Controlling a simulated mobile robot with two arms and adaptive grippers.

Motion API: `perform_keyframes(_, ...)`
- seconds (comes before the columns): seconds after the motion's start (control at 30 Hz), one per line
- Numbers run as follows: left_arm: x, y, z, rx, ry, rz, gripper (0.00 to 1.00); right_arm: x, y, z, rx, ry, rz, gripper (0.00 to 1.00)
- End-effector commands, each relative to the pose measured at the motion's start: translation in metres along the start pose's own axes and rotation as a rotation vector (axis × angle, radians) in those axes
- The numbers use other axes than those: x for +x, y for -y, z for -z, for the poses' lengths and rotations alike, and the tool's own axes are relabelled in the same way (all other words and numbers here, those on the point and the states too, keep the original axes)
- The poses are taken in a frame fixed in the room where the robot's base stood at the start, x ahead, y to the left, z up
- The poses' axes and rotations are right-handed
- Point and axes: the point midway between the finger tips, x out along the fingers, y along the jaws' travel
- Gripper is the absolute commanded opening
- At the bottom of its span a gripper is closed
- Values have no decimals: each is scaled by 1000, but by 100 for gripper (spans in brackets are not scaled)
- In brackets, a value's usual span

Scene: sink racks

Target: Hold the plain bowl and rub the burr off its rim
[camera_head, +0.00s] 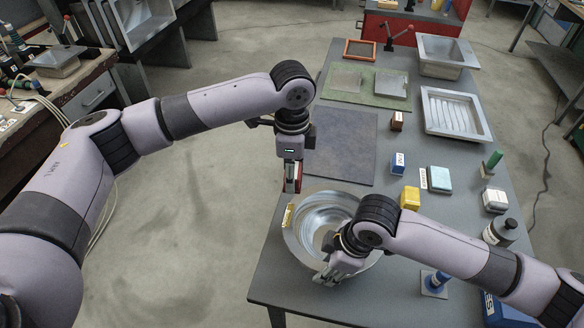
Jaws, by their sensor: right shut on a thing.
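The plain bowl (296,243) is a shiny metal bowl near the front left of the grey table, with a yellowish patch (289,215) on its left rim. My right gripper (334,279) is shut on the bowl at its near right rim; my arm hides part of the bowl's right side. My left gripper (292,182) points down just above and beyond the bowl's far left rim. Something narrow, red and pale, shows at its fingers. I cannot tell whether it is a held thing, or whether the fingers touch the bowl.
A dark mat (342,142) lies beyond the bowl. A yellow block (410,197), a teal block (440,178), a blue block (398,163) and a dark bottle (500,232) stand to the right. Metal trays (428,115) sit farther back. The table's left edge is close to the bowl.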

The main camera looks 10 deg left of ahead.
Motion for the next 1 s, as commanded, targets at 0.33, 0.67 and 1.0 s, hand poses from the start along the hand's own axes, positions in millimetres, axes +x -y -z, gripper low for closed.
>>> perform_keyframes(0.33, 0, -1, 1, 3, -2, -2, 17, 2, 1, -1, 1, 3, 4, 8)
perform_keyframes(0.67, 5, 0, 0, -1, 1, 0, 17, 2, 1, -1, 1, 3, 4, 8)
perform_keyframes(1.0, 34, 0, -1, -1, 2, -1, 17, 2, 1, -1, 0, 3, 4, 8)
